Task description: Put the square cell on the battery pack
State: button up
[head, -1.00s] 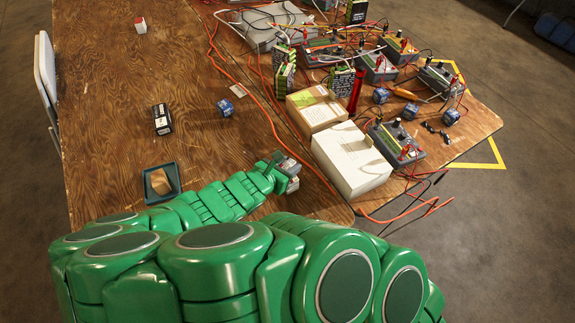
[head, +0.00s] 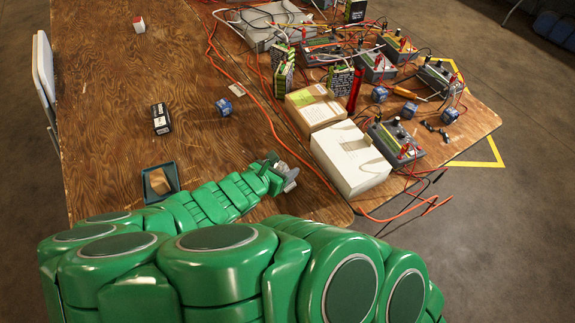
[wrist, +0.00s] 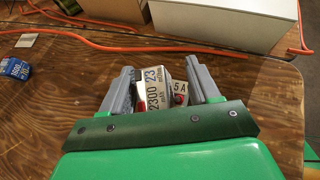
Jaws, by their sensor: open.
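My gripper (head: 286,179) is low over the near right part of the wooden table, its fingers apart. In the wrist view, a cream-and-silver block marked 2300 mAh (wrist: 157,92) sits between the open fingers of the gripper (wrist: 162,66), with a smaller red-and-white part marked 5A beside it. I cannot tell whether the fingers touch it, or whether it is one piece or two. In the head view my gripper hides it. A black pack with a pale label (head: 160,119) lies on the table to the upper left. A small white-and-red cube (head: 139,25) stands at the far left.
A blue cell (head: 224,106) stands mid-table. A dark tray (head: 176,179) holding a tan piece is left of my gripper. A white box (head: 350,165) and a cardboard box (head: 316,112) stand to the right. An orange cable (wrist: 130,48) runs between. The left table is mostly clear.

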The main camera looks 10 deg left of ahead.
aim_at(282, 168)
jog(key=shift+r+v, duration=0.25)
jog(key=shift+v, duration=1.25)
jog(key=shift+w+d, duration=0.15)
jog(key=shift+d, duration=0.15)
jog(key=shift+w+d+r+m+h, duration=0.25)
jog(key=shift+d+r+m+h, duration=0.05)
jog(key=shift+d+r+m, duration=0.1)
jog(key=d+r+m+g+h, duration=0.2)
jog(key=d+r+m+g, duration=0.3)
jog(key=d+m, duration=0.55)
jog(key=d+r+m+g+h, duration=0.1)
jog(key=d+r+m+g, duration=0.3)
jog(key=d+r+m, duration=0.65)
jog(key=s+d+r+m+g+y, duration=0.1)
jog(key=s+d+r+m+y, duration=0.1)
jog(key=s, duration=0.4)
jog(key=s+d+r+m+g+y, duration=0.1)
jog(key=s+d+r+m+y, duration=0.1)
jog(key=s, duration=0.5)
jog(key=s+d+r+m+g+y, duration=0.2)
jog(key=s+d+r+m+y, duration=0.1)
jog(key=s, duration=0.4)
jog(key=shift+r+m+y, duration=0.25)
jog(key=shift+m+y, duration=0.25)
jog(key=shift+m, duration=0.9)
jog(key=shift+d, duration=0.1)
